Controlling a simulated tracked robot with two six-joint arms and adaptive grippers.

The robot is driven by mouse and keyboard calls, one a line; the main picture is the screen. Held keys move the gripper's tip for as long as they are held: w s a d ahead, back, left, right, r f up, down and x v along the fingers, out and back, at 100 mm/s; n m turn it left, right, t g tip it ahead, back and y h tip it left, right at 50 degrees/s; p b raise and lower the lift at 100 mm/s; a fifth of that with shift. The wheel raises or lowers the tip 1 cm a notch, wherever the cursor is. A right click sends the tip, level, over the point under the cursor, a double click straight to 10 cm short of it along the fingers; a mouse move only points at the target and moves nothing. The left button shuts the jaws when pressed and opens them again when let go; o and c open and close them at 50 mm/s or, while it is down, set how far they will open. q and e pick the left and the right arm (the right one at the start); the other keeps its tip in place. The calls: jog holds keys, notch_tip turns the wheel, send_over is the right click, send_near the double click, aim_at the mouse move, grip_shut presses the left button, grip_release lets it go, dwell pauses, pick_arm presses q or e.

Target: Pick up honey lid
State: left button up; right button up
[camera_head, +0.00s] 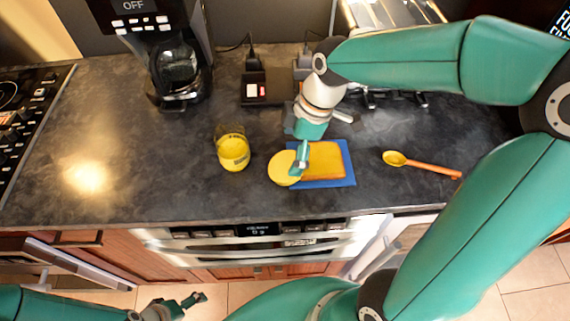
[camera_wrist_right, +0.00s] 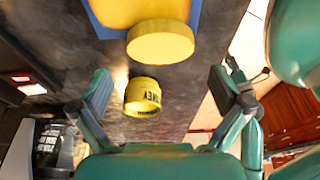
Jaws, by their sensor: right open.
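The honey lid (camera_head: 284,169) is a flat yellow disc on the dark counter, beside the left edge of a blue mat. It also shows in the right wrist view (camera_wrist_right: 160,42), beyond my fingers. The honey jar (camera_head: 233,152) is yellow with a clear top and stands left of the lid. In the wrist view the jar (camera_wrist_right: 142,98) shows its dark lettering. My right gripper (camera_head: 299,167) is open and empty, low over the lid's right side and partly covering it. My left gripper (camera_head: 185,302) is below the counter's front edge, small in view; its opening is unclear.
A yellow-orange slab (camera_head: 322,160) lies on the blue mat (camera_head: 322,184). A yellow spoon (camera_head: 420,165) with an orange handle lies to the right. A coffee maker (camera_head: 175,70) stands at the back left. The counter's left part is clear. An oven front (camera_head: 260,243) is below.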

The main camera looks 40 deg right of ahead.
aim_at(287, 165)
jog(key=shift+p+x, duration=0.4)
jog(key=shift+x, duration=2.25)
jog(key=shift+s+d, duration=0.1)
jog(key=shift+d, duration=0.1)
jog(key=c, duration=0.6)
